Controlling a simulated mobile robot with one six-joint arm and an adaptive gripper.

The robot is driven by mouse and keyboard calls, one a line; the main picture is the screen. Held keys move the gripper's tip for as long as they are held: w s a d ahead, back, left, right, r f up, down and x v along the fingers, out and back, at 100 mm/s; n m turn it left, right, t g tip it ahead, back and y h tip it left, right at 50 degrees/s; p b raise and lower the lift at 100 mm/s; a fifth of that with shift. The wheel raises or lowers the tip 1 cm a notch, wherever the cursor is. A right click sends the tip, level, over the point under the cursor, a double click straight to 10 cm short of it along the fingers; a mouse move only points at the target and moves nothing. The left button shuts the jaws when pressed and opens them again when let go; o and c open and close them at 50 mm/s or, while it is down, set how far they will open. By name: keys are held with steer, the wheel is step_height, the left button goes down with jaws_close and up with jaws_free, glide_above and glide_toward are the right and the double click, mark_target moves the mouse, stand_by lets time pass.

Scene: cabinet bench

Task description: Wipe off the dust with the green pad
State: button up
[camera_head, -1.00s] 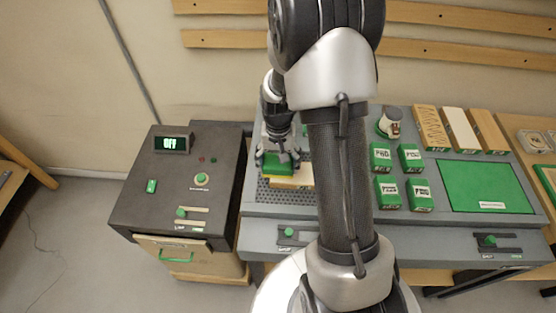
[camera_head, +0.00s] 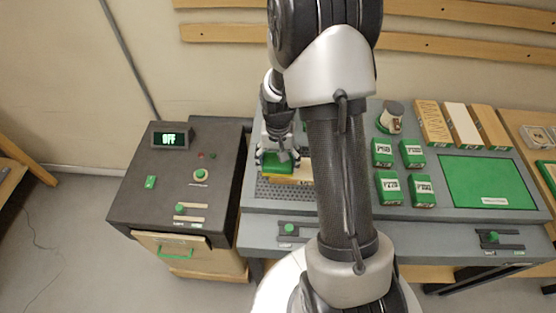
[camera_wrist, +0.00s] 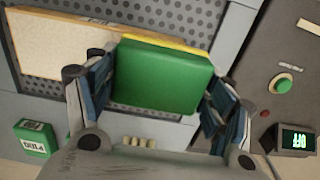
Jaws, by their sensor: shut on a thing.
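The green pad (camera_wrist: 162,77) has a thin yellow layer along its far edge. My gripper (camera_wrist: 150,100) is shut on it, with a dark finger at each side. The pad also shows in the head view (camera_head: 276,163), low over the perforated plate. A tan board (camera_wrist: 45,45) lies on that plate under and beside the pad; its end peeks out in the head view (camera_head: 299,179). I cannot tell whether the pad touches the board. Dust is not clear; the board's surface looks faintly speckled, and its part under the pad is hidden.
A dark control box (camera_head: 165,195) with an OFF display stands left of the bench. My arm hides the bench's middle.

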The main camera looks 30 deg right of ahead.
mark_target(290, 163)
steer(key=shift+f+b, duration=0.6)
steer(key=shift+f, duration=0.3)
